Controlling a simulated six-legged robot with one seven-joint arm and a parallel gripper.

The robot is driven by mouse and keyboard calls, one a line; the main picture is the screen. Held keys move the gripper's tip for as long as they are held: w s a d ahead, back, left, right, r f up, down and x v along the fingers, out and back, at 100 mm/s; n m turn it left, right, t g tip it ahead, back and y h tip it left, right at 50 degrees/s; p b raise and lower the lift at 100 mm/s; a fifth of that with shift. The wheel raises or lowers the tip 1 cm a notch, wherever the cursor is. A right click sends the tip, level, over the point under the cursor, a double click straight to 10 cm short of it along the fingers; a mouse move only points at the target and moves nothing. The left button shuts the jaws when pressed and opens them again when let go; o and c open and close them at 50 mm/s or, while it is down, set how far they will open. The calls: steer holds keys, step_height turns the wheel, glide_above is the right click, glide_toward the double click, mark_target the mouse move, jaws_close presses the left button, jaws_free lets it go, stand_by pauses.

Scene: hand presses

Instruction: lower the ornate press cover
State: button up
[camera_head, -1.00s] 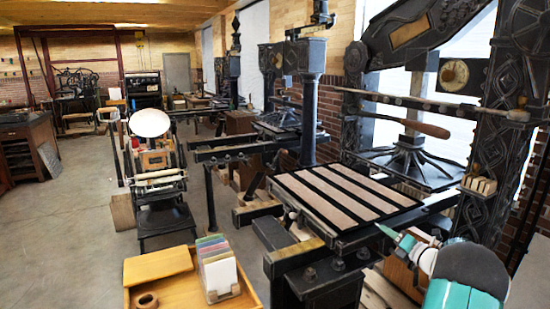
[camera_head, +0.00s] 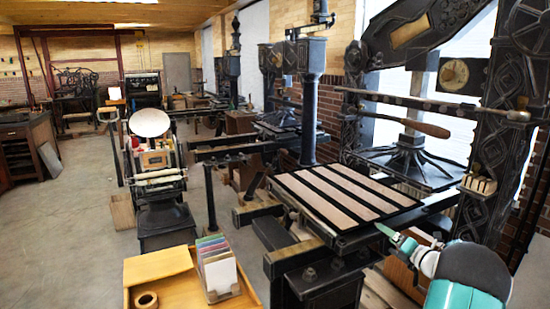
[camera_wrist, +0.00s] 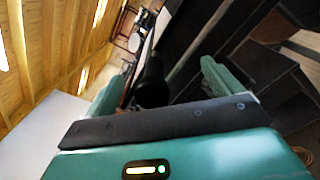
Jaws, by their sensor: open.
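The ornate press (camera_head: 498,150) is black with carved uprights and stands at the right of the head view. Its flat bed or cover, a dark frame with pale wooden strips (camera_head: 338,190), lies level in front of the platen (camera_head: 410,165). I cannot tell which part is the hinged cover. My gripper (camera_head: 388,236) is just off the front right of that frame, partly hidden by my own arm. In the wrist view, my gripper (camera_wrist: 163,88) is open, with its green fingers on either side of a dark rounded handle (camera_wrist: 152,84). Contact cannot be told.
A long bar with a wooden handle (camera_head: 425,128) crosses in front of the platen. A yellow wooden tray (camera_head: 190,272) with colored cards (camera_head: 217,265) stands at the lower middle. A smaller press (camera_head: 155,175) stands to the left. Open floor (camera_head: 65,240) lies at the left.

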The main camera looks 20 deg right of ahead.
steer(key=s, duration=0.7)
steer(key=shift+s, duration=0.15)
stand_by(0.3)
steer(key=shift+d, duration=0.1)
stand_by(0.3)
